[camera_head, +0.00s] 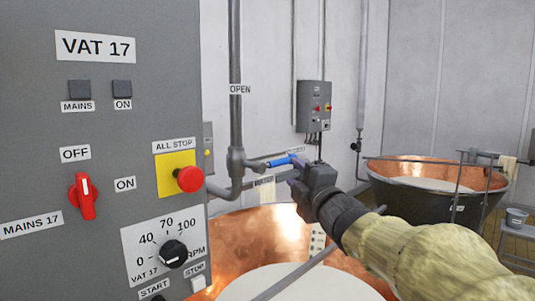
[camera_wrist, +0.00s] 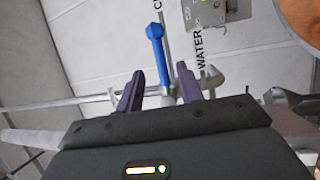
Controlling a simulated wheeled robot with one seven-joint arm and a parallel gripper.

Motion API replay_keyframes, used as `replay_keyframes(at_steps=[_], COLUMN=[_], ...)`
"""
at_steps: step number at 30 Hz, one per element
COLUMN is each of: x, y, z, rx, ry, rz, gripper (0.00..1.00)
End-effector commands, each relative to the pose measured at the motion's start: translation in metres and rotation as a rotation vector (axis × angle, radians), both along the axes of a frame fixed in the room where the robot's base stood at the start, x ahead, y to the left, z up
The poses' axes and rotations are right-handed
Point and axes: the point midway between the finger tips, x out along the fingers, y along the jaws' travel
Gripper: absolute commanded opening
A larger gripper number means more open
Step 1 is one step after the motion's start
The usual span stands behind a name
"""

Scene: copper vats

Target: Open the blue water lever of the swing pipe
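The blue water lever (camera_head: 278,162) sticks out to the right from the grey swing pipe (camera_head: 236,130), roughly level. An OPEN label (camera_head: 240,89) is on the upright pipe above it. My gripper (camera_head: 298,163) is at the lever's right end in the head view. In the wrist view the lever (camera_wrist: 157,52) runs up between the two dark fingers of my gripper (camera_wrist: 159,72). The fingers are apart, with a gap on each side of the lever. A WATER label (camera_wrist: 200,48) is beside it. Whether a finger touches the lever is not clear.
The grey VAT 17 control panel (camera_head: 100,130) with a red stop button (camera_head: 189,179) stands close at the left. A copper vat (camera_head: 262,235) with white liquid is below the pipe. Another vat (camera_head: 430,200) and a wall box (camera_head: 314,106) are further back.

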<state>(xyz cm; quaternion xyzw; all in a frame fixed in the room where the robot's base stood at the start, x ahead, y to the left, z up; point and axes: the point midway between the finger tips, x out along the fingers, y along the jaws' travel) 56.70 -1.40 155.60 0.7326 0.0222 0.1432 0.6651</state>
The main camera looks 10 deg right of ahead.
Motion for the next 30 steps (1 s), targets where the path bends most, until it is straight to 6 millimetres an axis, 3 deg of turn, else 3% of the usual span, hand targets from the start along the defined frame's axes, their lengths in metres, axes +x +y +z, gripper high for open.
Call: replay_keyframes(at_steps=[15, 27, 28, 30], x=[0.08, 0.089, 0.089, 0.089], y=[0.019, 0.021, 0.021, 0.021], z=[0.017, 0.016, 0.016, 0.016], rx=[0.0, 0.001, 0.001, 0.001], ry=[0.002, 0.0, 0.0, 0.0], rz=[0.001, 0.0, 0.0, 0.0], gripper=[0.37, 0.37, 0.35, 0.21])
